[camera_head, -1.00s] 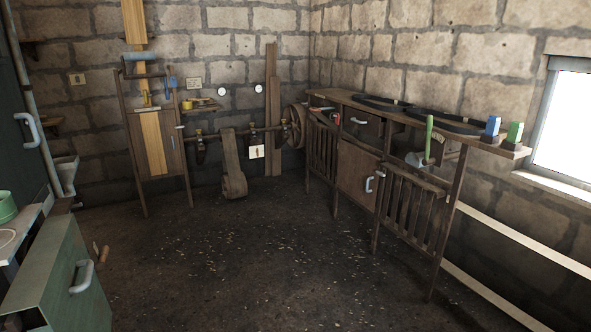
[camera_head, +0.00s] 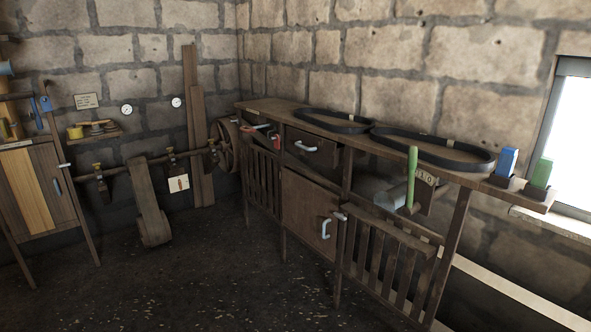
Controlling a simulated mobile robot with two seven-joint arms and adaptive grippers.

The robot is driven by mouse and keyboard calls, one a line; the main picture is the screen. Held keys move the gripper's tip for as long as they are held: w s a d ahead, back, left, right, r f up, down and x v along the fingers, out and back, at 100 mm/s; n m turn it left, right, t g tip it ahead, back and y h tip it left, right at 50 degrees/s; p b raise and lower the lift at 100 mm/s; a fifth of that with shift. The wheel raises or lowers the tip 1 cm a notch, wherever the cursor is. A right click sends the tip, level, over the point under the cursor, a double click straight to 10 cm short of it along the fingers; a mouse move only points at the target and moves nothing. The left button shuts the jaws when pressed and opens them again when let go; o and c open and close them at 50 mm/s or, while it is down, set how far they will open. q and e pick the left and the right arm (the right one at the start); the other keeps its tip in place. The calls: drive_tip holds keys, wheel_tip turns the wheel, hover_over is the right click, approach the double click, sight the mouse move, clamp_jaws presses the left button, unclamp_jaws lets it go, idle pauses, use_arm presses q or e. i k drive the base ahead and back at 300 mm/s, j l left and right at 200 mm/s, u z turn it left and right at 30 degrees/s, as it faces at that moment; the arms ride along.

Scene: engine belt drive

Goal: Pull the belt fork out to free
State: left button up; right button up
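Neither of my grippers is in view. I cannot tell for sure which part is the belt fork. A green upright handle (camera_head: 412,178) stands at the front of the right-hand bench, beside a small plate marked with digits (camera_head: 426,178). A pale grey block-like part (camera_head: 387,192) lies just left of the handle's foot. At the back wall a shaft (camera_head: 128,170) runs to a wooden wheel (camera_head: 228,147). A wide brown belt (camera_head: 148,203) hangs from the shaft to near the floor.
The long bench (camera_head: 270,110) along the right wall carries two black belt loops (camera_head: 333,121) (camera_head: 432,151), a blue block (camera_head: 507,161) and a green block (camera_head: 543,172). Its front has a drawer (camera_head: 313,150), a door (camera_head: 308,205) and slatted panels. The floor (camera_head: 190,285) before it is clear.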

sight(246, 128)
drive_tip(key=i+l+u, duration=0.4)
drive_tip(key=i+l, duration=0.3)
drive_tip(key=i, duration=0.45)
drive_tip(key=i+l+u, duration=0.4)
drive_tip(key=i+l, duration=0.65)
drive_tip(key=i+j, duration=0.8)
drive_tip(key=i+l+z, duration=0.05)
drive_tip(key=i, duration=0.05)
